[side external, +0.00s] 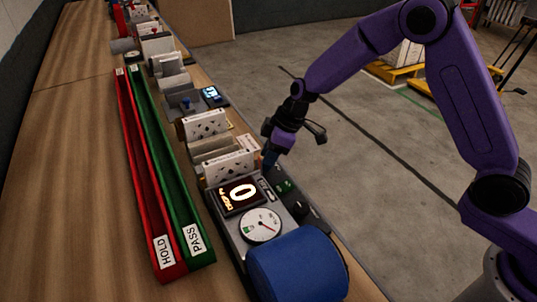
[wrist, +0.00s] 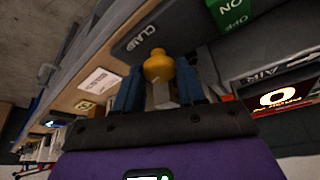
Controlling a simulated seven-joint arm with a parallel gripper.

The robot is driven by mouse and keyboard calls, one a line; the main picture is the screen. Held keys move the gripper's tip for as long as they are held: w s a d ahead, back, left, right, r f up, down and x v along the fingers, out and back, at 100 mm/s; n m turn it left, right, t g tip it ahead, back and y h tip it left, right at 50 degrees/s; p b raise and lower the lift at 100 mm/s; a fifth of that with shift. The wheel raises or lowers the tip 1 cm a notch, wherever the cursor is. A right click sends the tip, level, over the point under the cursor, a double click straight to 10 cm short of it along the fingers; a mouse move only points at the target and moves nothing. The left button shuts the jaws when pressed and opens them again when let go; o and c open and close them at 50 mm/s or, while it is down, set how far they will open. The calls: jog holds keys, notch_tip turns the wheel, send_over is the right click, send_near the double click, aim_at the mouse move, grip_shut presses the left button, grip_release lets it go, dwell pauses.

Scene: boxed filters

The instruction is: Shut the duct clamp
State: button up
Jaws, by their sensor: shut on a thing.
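The clamp lever's yellow knob (wrist: 158,66) is in the middle of the wrist view, on a pale stem, beside a dark plate marked CLAMP (wrist: 147,34). My gripper (wrist: 161,84) has its blue fingers on either side of the knob and stem and is shut on them. In the side view my gripper (side external: 269,158) is low at the right edge of the test bench, beside a white boxed filter (side external: 229,167). The lever is hidden there behind my gripper, and I cannot tell how far it is turned.
A display reading 0 (side external: 238,195), a round gauge (side external: 260,225) and a blue cylinder (side external: 298,268) are at the near end. Red HOLD (side external: 143,190) and green PASS (side external: 176,173) troughs lie to the left. More filters and devices line the bench behind. A green switch label (wrist: 232,12) is near the clamp.

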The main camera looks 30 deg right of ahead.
jog(key=shift+s+m+t+h, duration=0.1)
jog(key=shift+m+t+h, duration=0.3)
jog(key=shift+m, duration=1.1)
jog(key=o, duration=1)
jog(key=shift+o, duration=0.2)
jog(key=shift+a, duration=0.1)
jog(key=shift+s+r, duration=0.1)
jog(key=shift+r, duration=0.05)
jog(key=v, duration=0.7)
jog(key=shift+d+r, duration=0.35)
